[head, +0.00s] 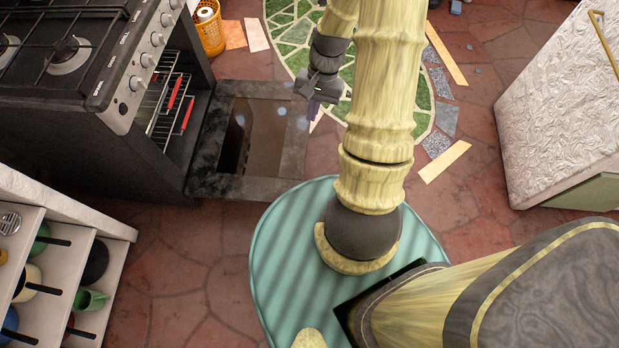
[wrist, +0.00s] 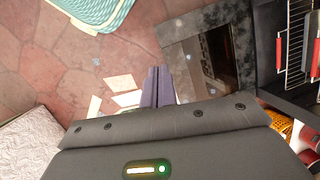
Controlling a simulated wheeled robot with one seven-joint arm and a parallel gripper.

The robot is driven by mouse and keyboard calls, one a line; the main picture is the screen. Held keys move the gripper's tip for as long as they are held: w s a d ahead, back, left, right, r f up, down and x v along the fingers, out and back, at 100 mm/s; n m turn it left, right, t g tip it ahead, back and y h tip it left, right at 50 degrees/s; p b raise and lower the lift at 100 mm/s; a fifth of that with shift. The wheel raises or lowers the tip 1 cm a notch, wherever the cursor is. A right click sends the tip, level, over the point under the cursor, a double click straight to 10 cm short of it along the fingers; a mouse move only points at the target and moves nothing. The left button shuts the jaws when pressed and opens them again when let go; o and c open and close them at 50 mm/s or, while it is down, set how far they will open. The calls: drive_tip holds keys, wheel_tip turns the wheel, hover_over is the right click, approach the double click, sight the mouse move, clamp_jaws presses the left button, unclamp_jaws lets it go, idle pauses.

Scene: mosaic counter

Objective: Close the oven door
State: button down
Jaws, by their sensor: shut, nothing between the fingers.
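The oven (head: 120,100) stands at the left in the head view, with knobs along its front. Its door (head: 291,135) is hinged down and lies open, about level, with a dark glass window. The door also shows in the wrist view (wrist: 182,45), to the right of my fingers. My gripper (head: 313,108) is shut and empty, just beyond the door's outer right edge in the head view. In the wrist view my gripper's fingers (wrist: 157,82) are together beside the door. I see no clear contact between them.
Racks with red handles (head: 174,92) show inside the oven. An orange basket (head: 209,36) stands beyond it. A shelf unit with dishes (head: 60,265) is at the lower left, a white cabinet (head: 560,105) at the right. Loose tiles (head: 445,160) lie on the floor.

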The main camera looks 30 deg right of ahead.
drive_tip(key=d+f+m+t+y+b, duration=0.2)
drive_tip(key=f+m+b, duration=0.3)
drive_tip(key=f, duration=1.2)
drive_tip(key=d+f+m+t+y+b, duration=0.3)
drive_tip(key=f+m+b, duration=0.3)
drive_tip(key=f+b, duration=0.8)
drive_tip(key=d+f+m+t+y+b, duration=0.3)
drive_tip(key=f+b, duration=0.7)
drive_tip(key=f, duration=0.9)
drive_tip(key=d+m+t, duration=0.1)
drive_tip(key=m, duration=0.1)
drive_tip(key=shift+d+f+m, duration=0.3)
drive_tip(key=shift+d+f, duration=0.05)
drive_tip(key=shift+d, duration=0.05)
drive_tip(key=shift+w, duration=0.1)
drive_tip(key=b+x, duration=0.5)
drive_tip(key=x, duration=0.4)
drive_tip(key=shift+w+a+r+b, duration=0.15)
drive_tip(key=shift+r+b, duration=0.2)
drive_tip(key=shift+r, duration=0.3)
drive_tip(key=shift+w+a+r+b, duration=0.1)
drive_tip(key=shift+a+r+b, duration=0.15)
drive_tip(key=shift+r, duration=0.35)
drive_tip(key=shift+w+a+r+b, duration=0.1)
drive_tip(key=shift+r+b, duration=0.3)
drive_tip(key=shift+r, duration=0.25)
